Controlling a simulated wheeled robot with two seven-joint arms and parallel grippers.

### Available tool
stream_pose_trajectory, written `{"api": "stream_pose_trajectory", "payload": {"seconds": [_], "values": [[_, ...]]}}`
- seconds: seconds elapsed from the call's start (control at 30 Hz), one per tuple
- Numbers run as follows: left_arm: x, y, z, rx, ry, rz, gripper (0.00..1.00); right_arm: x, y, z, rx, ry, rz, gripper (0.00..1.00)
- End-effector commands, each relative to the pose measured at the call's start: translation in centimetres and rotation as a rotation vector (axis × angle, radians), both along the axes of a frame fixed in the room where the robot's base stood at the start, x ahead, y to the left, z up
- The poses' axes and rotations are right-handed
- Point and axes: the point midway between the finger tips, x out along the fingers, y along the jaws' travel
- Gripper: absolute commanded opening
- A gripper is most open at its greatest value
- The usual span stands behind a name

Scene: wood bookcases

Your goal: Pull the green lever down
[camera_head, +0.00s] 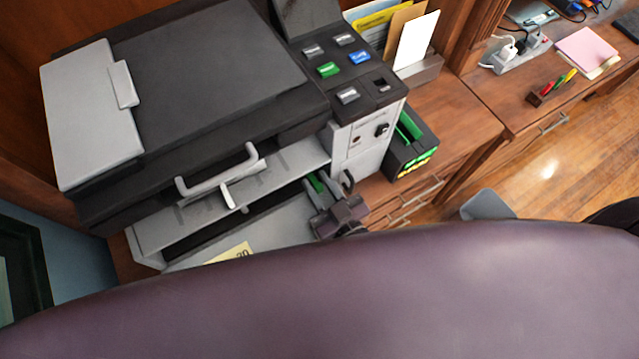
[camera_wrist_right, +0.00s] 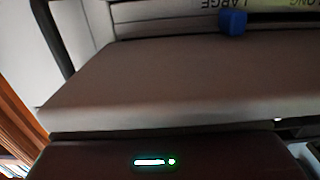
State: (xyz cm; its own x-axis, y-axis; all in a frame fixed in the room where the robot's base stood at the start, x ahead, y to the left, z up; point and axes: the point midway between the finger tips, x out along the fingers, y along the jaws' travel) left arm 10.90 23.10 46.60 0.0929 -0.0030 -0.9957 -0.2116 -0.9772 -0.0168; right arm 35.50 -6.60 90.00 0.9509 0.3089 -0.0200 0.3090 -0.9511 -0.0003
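A large grey and black printer (camera_head: 215,85) fills the left and middle of the head view. A small green part (camera_head: 315,183), likely the green lever, shows inside its open front slot, partly hidden by my right gripper. My right gripper (camera_head: 338,215) is dark and sits at the right end of that slot, close to the green part. Whether they touch cannot be told. Its fingers are too small and dark to judge. The right wrist view shows no green lever; a blue block (camera_wrist_right: 233,22) lies near a strip with upside-down lettering. My left gripper is not in view.
A white handle (camera_head: 218,172) sticks out of the printer front above the slot. A black box with green parts (camera_head: 412,145) stands right of the printer on the wooden cabinet (camera_head: 455,125). A large purple-brown surface (camera_head: 330,295) blocks the near view.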

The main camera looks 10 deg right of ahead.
Motion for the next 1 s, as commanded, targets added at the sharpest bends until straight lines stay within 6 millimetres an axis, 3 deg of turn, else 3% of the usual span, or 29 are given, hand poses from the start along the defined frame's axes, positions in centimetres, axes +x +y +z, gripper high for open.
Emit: {"api": "stream_pose_trajectory", "payload": {"seconds": [0.27, 0.7, 1.0], "values": [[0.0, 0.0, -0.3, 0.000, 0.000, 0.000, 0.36, -0.7, -0.2, -0.2, -0.001, 0.002, 0.000, 0.25], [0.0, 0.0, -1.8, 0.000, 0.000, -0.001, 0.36, -6.9, -2.2, 0.0, -0.001, 0.002, 0.001, 0.25], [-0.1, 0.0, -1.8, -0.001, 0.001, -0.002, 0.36, -7.4, -2.4, 0.2, 0.000, 0.000, 0.000, 0.25]]}}
